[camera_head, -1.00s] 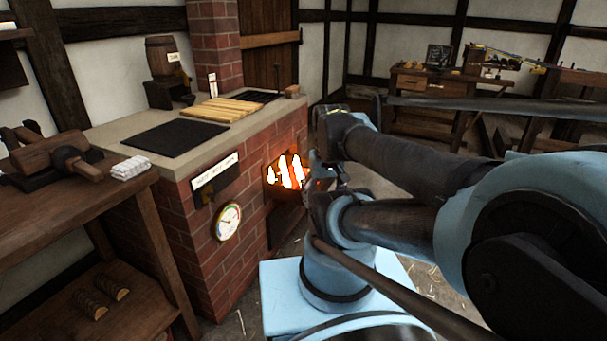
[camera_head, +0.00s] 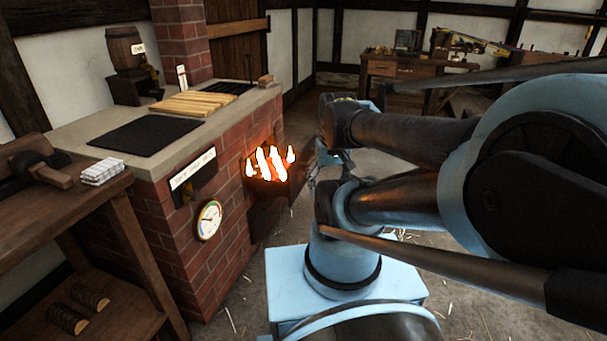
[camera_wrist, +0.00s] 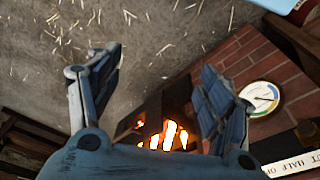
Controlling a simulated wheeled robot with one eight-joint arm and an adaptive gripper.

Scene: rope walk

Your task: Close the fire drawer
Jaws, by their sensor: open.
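The fire drawer (camera_head: 272,213) shows as a dark box at the face of the brick stove (camera_head: 205,255), with flames (camera_head: 270,163) burning above it. It stands out from the brick face, so it looks open; my arm partly hides its outer end. In the wrist view, flames (camera_wrist: 165,136) and a dark metal panel (camera_wrist: 152,108) lie between and beyond the fingers. My gripper (camera_wrist: 160,80) is open with nothing between its fingers. In the head view it is close to the right of the fire, partly hidden by my arm. I cannot tell whether it touches the drawer.
A round dial (camera_head: 209,220) and a lettered plate (camera_head: 193,172) are on the stove front. A black plate (camera_head: 145,134) and wooden slats (camera_head: 192,104) lie on its top. A wooden bench (camera_head: 75,225) stands at left. Straw-strewn floor lies open around my base.

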